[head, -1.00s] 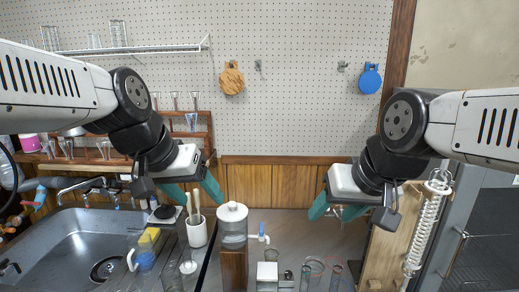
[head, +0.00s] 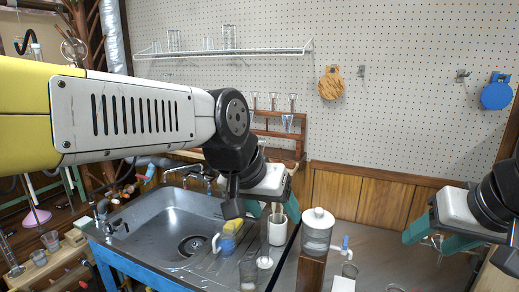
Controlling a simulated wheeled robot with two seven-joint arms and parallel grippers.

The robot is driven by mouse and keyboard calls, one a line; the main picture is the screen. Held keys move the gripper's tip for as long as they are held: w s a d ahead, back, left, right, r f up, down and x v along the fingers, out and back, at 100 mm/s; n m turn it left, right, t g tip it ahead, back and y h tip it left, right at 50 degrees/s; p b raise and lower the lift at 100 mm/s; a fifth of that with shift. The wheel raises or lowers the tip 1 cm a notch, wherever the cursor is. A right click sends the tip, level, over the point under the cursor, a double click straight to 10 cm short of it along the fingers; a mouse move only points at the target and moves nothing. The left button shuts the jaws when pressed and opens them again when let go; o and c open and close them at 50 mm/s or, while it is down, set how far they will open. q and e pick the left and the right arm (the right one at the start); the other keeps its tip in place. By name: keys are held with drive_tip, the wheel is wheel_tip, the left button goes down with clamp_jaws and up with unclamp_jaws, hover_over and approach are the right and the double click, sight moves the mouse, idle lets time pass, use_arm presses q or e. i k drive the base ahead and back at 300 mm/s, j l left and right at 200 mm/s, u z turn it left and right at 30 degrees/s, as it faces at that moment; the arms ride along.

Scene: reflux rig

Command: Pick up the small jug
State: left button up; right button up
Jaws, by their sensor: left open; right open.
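A small clear vessel with a white handle (head: 216,243), which looks like the jug, stands on the drainboard right of the sink basin. Something yellow and blue shows in or behind it; I cannot tell which. My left gripper (head: 272,210) is open and empty, above and to the right of this jug, with its teal fingers in front of the wooden rack and near the white utensil cup. My forearm and wrist hide part of the area behind. My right gripper (head: 430,238) is open and empty at the right, over the grey counter, far from the jug.
A white cup with utensils (head: 277,231) stands right of the jug. A lidded clear tank with a tap (head: 318,230) stands on a wooden block. A tall glass (head: 249,272) is in front of the jug. The sink basin (head: 165,225) is empty at the left.

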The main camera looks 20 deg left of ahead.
sight(224, 242)
drive_tip(key=u, duration=1.2)
drive_tip(key=i+j+z, duration=0.15)
drive_tip(key=j+z, duration=0.15)
drive_tip(key=j, duration=0.15)
drive_tip(key=i, duration=0.05)
